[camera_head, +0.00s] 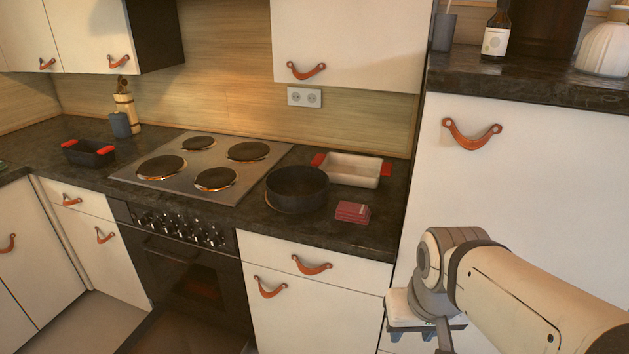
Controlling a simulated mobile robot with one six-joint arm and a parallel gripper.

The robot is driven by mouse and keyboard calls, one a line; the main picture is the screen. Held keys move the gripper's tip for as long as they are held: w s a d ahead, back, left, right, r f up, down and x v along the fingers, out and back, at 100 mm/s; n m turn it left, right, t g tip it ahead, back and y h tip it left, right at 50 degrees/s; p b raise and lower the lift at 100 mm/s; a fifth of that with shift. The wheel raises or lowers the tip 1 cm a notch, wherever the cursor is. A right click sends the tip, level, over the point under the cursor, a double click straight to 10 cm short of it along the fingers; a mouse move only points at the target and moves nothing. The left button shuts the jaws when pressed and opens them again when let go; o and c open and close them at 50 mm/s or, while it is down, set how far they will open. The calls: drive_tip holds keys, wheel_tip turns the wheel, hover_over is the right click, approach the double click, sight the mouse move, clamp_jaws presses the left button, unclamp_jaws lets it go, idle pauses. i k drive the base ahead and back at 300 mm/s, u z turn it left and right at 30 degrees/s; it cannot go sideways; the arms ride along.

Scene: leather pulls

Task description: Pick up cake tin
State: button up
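The cake tin appears to be the dark, round, open-topped tin (297,192) on the countertop, just right of the hob. It looks upright and empty, with no handle visible. My gripper (424,333) is at the bottom of the picture, to the right of the tin and lower than the countertop, in front of the white cabinets. It is apart from the tin. Its finger ends are small and partly hidden, so I cannot tell whether it is open or shut.
A white baking dish with red handles (352,170) stands behind and right of the tin. A small red box (352,212) lies at its front right. The hob (200,167) is on the left. The tall white cabinet (520,180) bounds the countertop (383,228) on the right.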

sight(291, 189)
drive_tip(key=u, duration=0.15)
drive_tip(key=i, duration=0.9)
drive_tip(key=z, duration=0.05)
